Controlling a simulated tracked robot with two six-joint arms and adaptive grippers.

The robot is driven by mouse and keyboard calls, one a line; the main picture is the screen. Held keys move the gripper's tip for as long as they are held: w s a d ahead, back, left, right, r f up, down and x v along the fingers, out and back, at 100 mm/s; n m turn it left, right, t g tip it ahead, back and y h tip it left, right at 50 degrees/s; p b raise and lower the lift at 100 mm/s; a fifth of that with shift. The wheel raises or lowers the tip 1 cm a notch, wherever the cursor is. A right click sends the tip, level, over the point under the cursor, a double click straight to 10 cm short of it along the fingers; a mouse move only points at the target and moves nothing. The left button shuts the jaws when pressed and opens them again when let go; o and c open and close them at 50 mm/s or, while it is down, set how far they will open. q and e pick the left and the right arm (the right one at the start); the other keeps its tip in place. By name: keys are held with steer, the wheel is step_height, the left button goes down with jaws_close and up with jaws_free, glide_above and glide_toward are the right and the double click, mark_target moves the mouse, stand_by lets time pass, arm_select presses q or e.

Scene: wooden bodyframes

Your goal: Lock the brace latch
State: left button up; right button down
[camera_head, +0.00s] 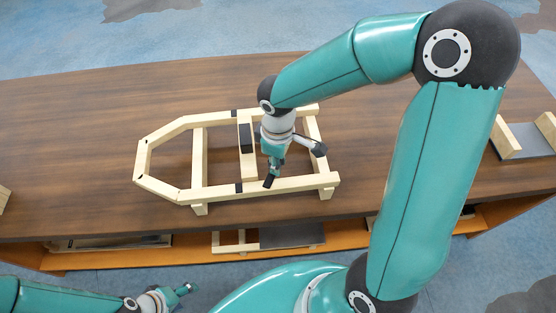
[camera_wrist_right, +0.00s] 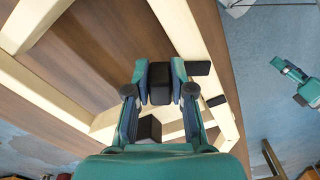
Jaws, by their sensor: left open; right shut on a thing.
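A pale wooden bodyframe (camera_head: 200,150) with a pointed left end stands on the table, with black fittings on its rails and crossbar. My right gripper (camera_head: 270,178) reaches down over the frame's near right part. In the right wrist view its fingers (camera_wrist_right: 160,85) are shut on a small black block (camera_wrist_right: 159,72), apparently the brace latch, beside a wooden rail. How the block sits against the rail is hard to tell. A long black fitting (camera_head: 245,137) lies on the crossbar. My left gripper (camera_head: 178,292) is open and empty, low in front of the table; it also shows in the wrist view (camera_wrist_right: 296,78).
Another wooden piece with a grey panel (camera_head: 525,138) lies at the right edge. A lower shelf (camera_head: 195,250) holds more frame parts and panels.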

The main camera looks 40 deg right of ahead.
steer(key=shift+w, duration=0.1)
steer(key=shift+w+a+n, duration=0.2)
steer(key=shift+w+n, duration=0.1)
steer(key=shift+n, duration=0.5)
steer(key=shift+w+a+n, duration=0.15)
steer(key=shift+w+n, duration=0.1)
steer(key=shift+n, duration=0.55)
steer(key=shift+w+a+n+p, duration=0.2)
steer(key=shift+w+n, duration=0.05)
steer(key=shift+n, duration=0.45)
steer(key=shift+w+a+n+p, duration=0.2)
steer(key=shift+n, duration=0.5)
steer(key=c, duration=1)
jaws_free()
steer(key=shift+r, duration=0.1)
step_height(320, 180, up, 12)
